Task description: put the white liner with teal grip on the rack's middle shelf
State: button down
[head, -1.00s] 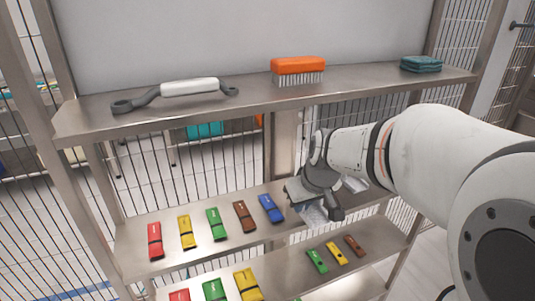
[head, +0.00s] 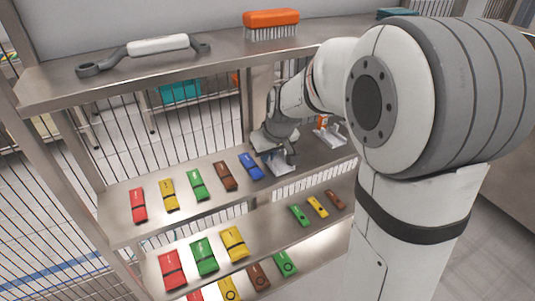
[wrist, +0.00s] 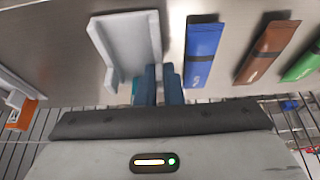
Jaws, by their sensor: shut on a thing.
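The white liner (wrist: 125,45) is at my gripper (wrist: 161,72), and a small patch of teal (wrist: 135,87) shows by the fingers. The dark blue fingers are shut on the liner's grip, which they mostly hide. In the head view the liner (head: 283,166) is at the rack's middle shelf (head: 115,218), just right of a blue pouch (head: 251,166). It is on the shelf or very slightly above it; I cannot tell which. My gripper (head: 276,146) is low over this shelf.
Red, yellow, green and brown pouches line the middle shelf leftward. A white piece with an orange grip (head: 326,128) stands to the right. The top shelf holds an orange brush (head: 271,24) and a white-handled tool (head: 157,45). The lower shelf (head: 325,235) holds several coloured items.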

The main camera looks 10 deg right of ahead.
jog(key=shift+f, duration=0.15)
jog(key=c, duration=1.6)
grip_release()
jog(key=shift+o, duration=0.2)
jog(key=shift+r, duration=0.4)
jog(key=v, duration=1.1)
jog(key=s+d+f+m, duration=0.1)
jog(key=s+f, duration=0.1)
jog(key=s, duration=0.4)
jog(key=s+d+f+m+g+h, duration=0.1)
jog(key=s+f, duration=0.2)
jog(key=s, duration=0.3)
jog(key=s+d+f+m+g, duration=0.1)
jog(key=s+f, duration=0.1)
jog(key=s, duration=0.5)
jog(key=shift+f+m+p, duration=0.3)
jog(key=shift+p, duration=0.15)
jog(key=shift+d+r, duration=0.1)
jog(key=shift+d, duration=0.05)
